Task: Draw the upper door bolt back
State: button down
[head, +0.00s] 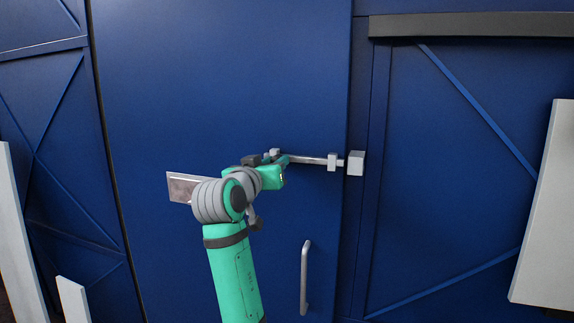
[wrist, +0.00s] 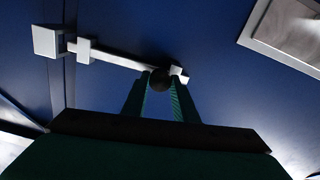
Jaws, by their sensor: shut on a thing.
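The upper door bolt (head: 308,160) is a thin silver rod lying level across the blue door (head: 215,80). Its right end passes through a square guide (head: 332,162) and reaches the pale keeper block (head: 355,163) on the frame. In the wrist view the rod (wrist: 118,57) runs to the guide (wrist: 86,50) and keeper (wrist: 47,41) at upper left. My gripper (wrist: 161,82) is shut on the bolt's dark round knob (wrist: 160,78), beside a second guide (wrist: 179,73). In the head view my gripper (head: 281,160) hides the knob.
A silver plate (head: 181,186) is on the door left of my wrist; it also shows in the wrist view (wrist: 285,30). A vertical handle (head: 305,278) stands out below the bolt. A pale panel (head: 547,215) stands at the right. The door above the bolt is clear.

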jog(key=shift+a, duration=0.25)
jog(key=c, duration=1.4)
grip_release()
jog(key=shift+a, duration=0.1)
jog(key=v, duration=1)
jog(key=shift+s, duration=0.35)
